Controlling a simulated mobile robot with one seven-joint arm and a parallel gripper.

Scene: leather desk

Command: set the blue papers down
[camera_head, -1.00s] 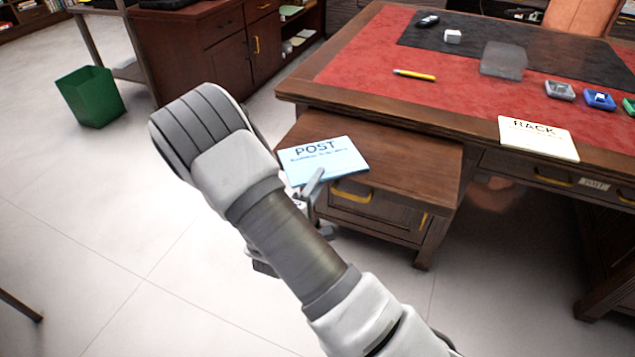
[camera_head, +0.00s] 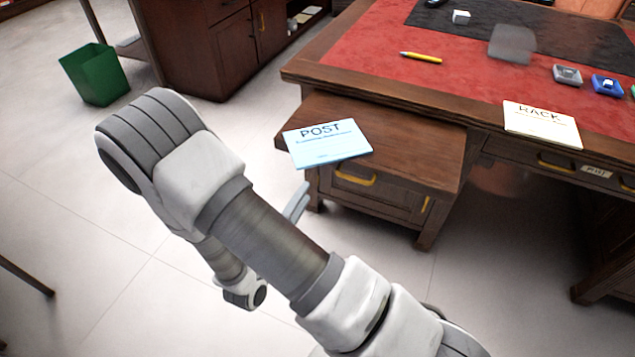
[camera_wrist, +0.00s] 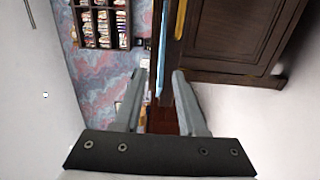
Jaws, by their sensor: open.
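The blue papers (camera_head: 327,144), headed POST, lie flat on the low wooden side cabinet (camera_head: 400,150), near its front left corner and slightly over the front edge. In the wrist view their thin blue edge (camera_wrist: 162,60) shows ahead of the fingers. My gripper (camera_wrist: 155,75) is open and empty, its two fingers apart. In the head view only its fingertips (camera_head: 298,203) show past my arm, in front of the cabinet and apart from the papers. The rest of the gripper is hidden behind my arm.
The big desk (camera_head: 330,78) with a red top stands behind the cabinet. On it are a cream RACK paper (camera_head: 541,124), a yellow pen (camera_head: 421,57) and small boxes. A green bin (camera_head: 95,74) stands on the floor at the left. The floor before the cabinet is clear.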

